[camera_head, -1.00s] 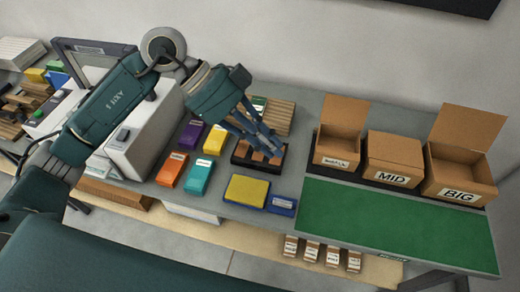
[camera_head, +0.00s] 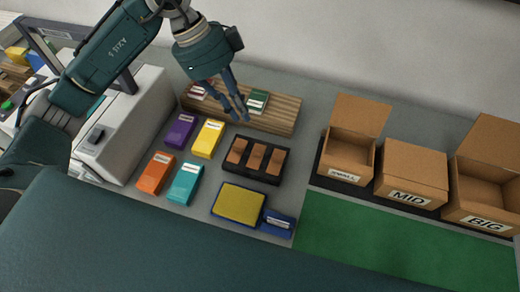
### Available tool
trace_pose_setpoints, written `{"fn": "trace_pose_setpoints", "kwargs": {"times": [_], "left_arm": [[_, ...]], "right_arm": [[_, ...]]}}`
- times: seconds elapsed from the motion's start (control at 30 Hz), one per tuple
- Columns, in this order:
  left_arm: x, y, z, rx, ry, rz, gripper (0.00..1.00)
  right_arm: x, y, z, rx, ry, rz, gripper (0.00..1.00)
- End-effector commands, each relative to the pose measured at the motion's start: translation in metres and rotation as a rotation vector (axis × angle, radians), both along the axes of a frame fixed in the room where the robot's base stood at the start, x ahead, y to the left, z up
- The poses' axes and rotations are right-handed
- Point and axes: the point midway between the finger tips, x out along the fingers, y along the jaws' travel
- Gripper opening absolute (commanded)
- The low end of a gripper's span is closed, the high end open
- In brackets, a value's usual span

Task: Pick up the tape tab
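Three brown rectangular pieces (camera_head: 255,156), which look like tape tabs, lie side by side in a black tray (camera_head: 271,177) in the middle of the table. My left gripper (camera_head: 240,116) hangs above the table, just behind the tray and in front of the wooden rack. Its two blue fingers point down with their tips close together. No object shows between them, and I cannot tell whether the tips touch. My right gripper is not in view.
A slatted wooden rack (camera_head: 280,118) stands behind the tray. Purple (camera_head: 181,130), yellow (camera_head: 208,138), orange (camera_head: 156,172) and teal (camera_head: 186,183) blocks lie to its left. A yellow pad (camera_head: 238,204) lies in front.

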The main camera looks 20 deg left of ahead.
Motion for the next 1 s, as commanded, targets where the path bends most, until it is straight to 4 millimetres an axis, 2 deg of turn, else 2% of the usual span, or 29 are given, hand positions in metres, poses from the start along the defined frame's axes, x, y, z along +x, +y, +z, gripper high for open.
{"fn": "trace_pose_setpoints", "kwargs": {"times": [0.03,0.1,0.4,0.57,0.8,1.0], "left_arm": [[0.0,0.0,-0.013,0.0,0.0,-0.001,0.13],[0.0,0.0,-0.023,-0.001,0.0,-0.001,0.13],[0.0,0.0,-0.056,-0.001,0.0,-0.001,0.13],[-0.001,-0.003,-0.065,-0.002,0.002,-0.002,0.13],[-0.002,-0.017,-0.098,-0.002,0.002,-0.002,0.13],[-0.001,-0.021,-0.112,-0.001,0.001,0.0,0.13]], "right_arm": [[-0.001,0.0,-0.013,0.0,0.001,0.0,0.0],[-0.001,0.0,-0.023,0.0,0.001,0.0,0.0],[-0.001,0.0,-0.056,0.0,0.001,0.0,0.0],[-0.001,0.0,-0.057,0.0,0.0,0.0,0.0],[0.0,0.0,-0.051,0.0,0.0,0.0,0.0],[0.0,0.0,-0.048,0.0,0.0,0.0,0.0]]}}
